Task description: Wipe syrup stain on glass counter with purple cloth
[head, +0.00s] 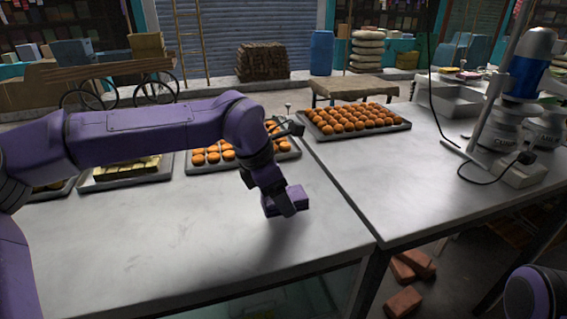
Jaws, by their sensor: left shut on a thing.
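My left gripper (284,203) reaches over the pale counter (150,245) from the left and points down near its right edge. It is shut on a folded purple cloth (297,196), a small block-like shape. The cloth is at or just above the counter top; I cannot tell if it touches. A faint dark smudge shows on the counter's left part, but I cannot tell whether it is the syrup stain. A purple part of my right arm shows at the bottom right corner; the right gripper is not in view.
Trays of orange sweets (228,155) and yellow pieces (125,170) line the counter's back edge. A second table (400,175) on the right holds another sweets tray (357,119) and a blue-and-silver device on a stand (527,65). Bricks (404,301) lie on the floor below. The counter's front is clear.

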